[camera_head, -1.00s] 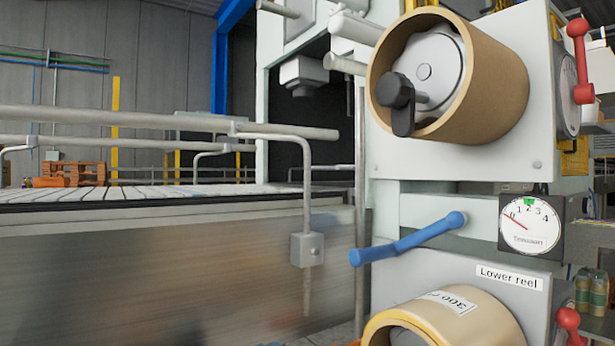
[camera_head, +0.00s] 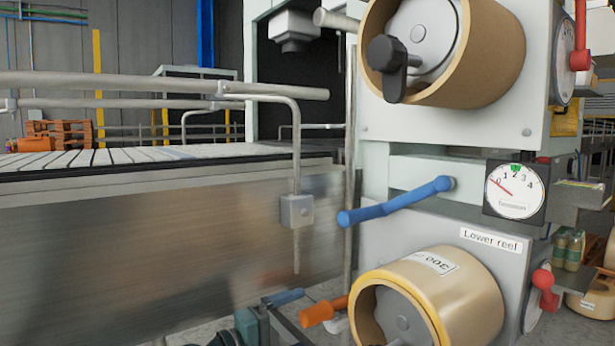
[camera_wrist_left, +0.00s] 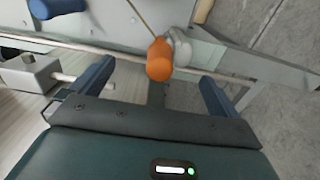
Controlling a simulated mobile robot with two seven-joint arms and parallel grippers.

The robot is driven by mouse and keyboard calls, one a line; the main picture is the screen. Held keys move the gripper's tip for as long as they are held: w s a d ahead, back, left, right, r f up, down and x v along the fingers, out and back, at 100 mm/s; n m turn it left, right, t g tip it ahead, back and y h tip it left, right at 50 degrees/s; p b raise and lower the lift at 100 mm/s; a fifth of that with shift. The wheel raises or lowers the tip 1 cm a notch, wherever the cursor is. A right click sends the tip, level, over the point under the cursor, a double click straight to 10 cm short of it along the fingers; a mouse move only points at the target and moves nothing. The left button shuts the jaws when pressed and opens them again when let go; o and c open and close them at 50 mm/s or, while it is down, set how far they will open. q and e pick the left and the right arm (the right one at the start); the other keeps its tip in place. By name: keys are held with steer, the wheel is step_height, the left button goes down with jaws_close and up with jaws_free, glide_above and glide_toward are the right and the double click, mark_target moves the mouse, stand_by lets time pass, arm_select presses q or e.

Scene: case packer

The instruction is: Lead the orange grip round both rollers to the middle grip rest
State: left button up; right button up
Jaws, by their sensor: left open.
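The orange grip (camera_head: 322,311) hangs low, left of the lower reel (camera_head: 430,300). In the left wrist view the orange grip (camera_wrist_left: 160,60) lies just ahead of and between my open fingers, beside a pale grey rounded piece (camera_wrist_left: 181,46). A thin line runs up from it there. My left gripper (camera_head: 298,308) is open at the bottom of the head view, close to the grip and not closed on it. Its two blue fingers show in the wrist view (camera_wrist_left: 155,75). I cannot tell which parts are the two rollers or the middle grip rest. My right gripper is out of view.
A blue bar (camera_head: 397,202) sticks out above the lower reel. The upper reel (camera_head: 490,50) and tension gauge (camera_head: 515,190) are at the right. A bent grey rail with a block (camera_head: 297,211) stands before the conveyor (camera_head: 130,156). Red handles (camera_head: 545,285) flank the reels.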

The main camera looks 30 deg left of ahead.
mark_target(302, 320)
arm_select(q)
steer(key=shift+w+d+r, duration=0.1)
steer(key=shift+w+d, duration=0.2)
steer(key=shift+w, duration=0.35)
steer(key=shift+p+x, duration=0.65)
steer(key=shift+x, duration=1.1)
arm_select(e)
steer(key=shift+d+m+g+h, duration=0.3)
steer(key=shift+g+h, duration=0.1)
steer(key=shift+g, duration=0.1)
arm_select(q)
steer(key=shift+w, duration=0.15)
steer(key=shift+c, duration=0.6)
jaws_close()
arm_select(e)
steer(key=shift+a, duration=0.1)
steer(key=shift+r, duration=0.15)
